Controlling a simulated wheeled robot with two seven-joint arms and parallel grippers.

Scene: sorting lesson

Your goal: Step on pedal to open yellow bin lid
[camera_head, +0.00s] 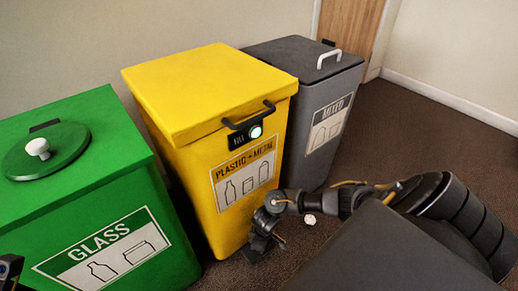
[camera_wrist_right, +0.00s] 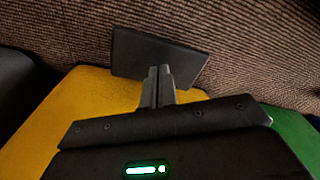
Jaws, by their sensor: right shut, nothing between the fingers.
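The yellow plastic-and-metal bin (camera_head: 190,90) stands in the middle of the head view with its lid (camera_head: 205,85) down. A black handle and a small lit green indicator are on its front. My right gripper (camera_head: 258,245) is low at the bin's front right bottom. In the right wrist view its two fingers (camera_wrist_right: 160,70) are shut together with nothing between them. Their tips overlap a flat dark pedal (camera_wrist_right: 150,50) by the yellow bin; I cannot tell whether they touch it. A dark part of my left gripper (camera_head: 10,268) shows at the lower left edge, mostly cut off.
A green glass bin (camera_head: 150,190) with a round lid and white knob stands left of the yellow one. A grey mixed bin (camera_head: 310,90) with a white handle stands right. A small white crumpled scrap (camera_head: 309,220) lies on the brown carpet. Open carpet lies to the right.

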